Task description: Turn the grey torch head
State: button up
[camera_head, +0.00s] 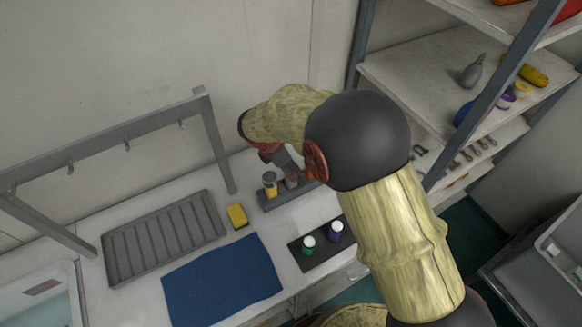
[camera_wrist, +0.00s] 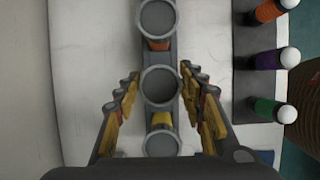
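Three torches stand upright in a row in a dark grey holder, seen from above in the wrist view. The middle torch head (camera_wrist: 160,85) is a round grey cap, and its body is hidden under it. Another grey head (camera_wrist: 162,145) sits over a yellow body, and a third (camera_wrist: 157,18) over an orange body. In the head view the yellow torch (camera_head: 270,184) stands in the holder (camera_head: 268,204). My gripper (camera_wrist: 160,86) is open, with a finger on each side of the middle head and small gaps to it. In the head view my gripper (camera_head: 291,163) is partly hidden by my arm.
Green (camera_wrist: 272,108), purple (camera_wrist: 273,59) and orange (camera_wrist: 272,11) bottles with white caps stand on a dark mat at right. A yellow sponge (camera_head: 237,216), blue cloth (camera_head: 222,282) and ribbed tray (camera_head: 165,238) lie left. A grey frame (camera_head: 130,130) rises behind the tray.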

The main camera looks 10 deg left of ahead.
jog(key=c, duration=0.6)
jog(key=shift+c, duration=0.6)
jog(key=shift+m, duration=0.3)
jog(key=m+g+p, duration=0.1)
jog(key=m+p, duration=0.1)
jog(key=shift+r+m+h, duration=0.1)
jog(key=shift+m+h, duration=0.3)
jog(key=m+g+p, duration=0.1)
jog(key=m+p, duration=0.1)
jog(key=m, duration=0.2)
jog(key=shift+m+g, duration=0.3)
jog(key=shift+g, duration=0.1)
jog(key=m+g+p, duration=0.1)
jog(key=m, duration=0.3)
jog(key=shift+g, duration=0.3)
jog(key=shift+m+g+y, duration=0.4)
jog(key=shift+m+g, duration=0.1)
jog(key=shift+m, duration=1.5)
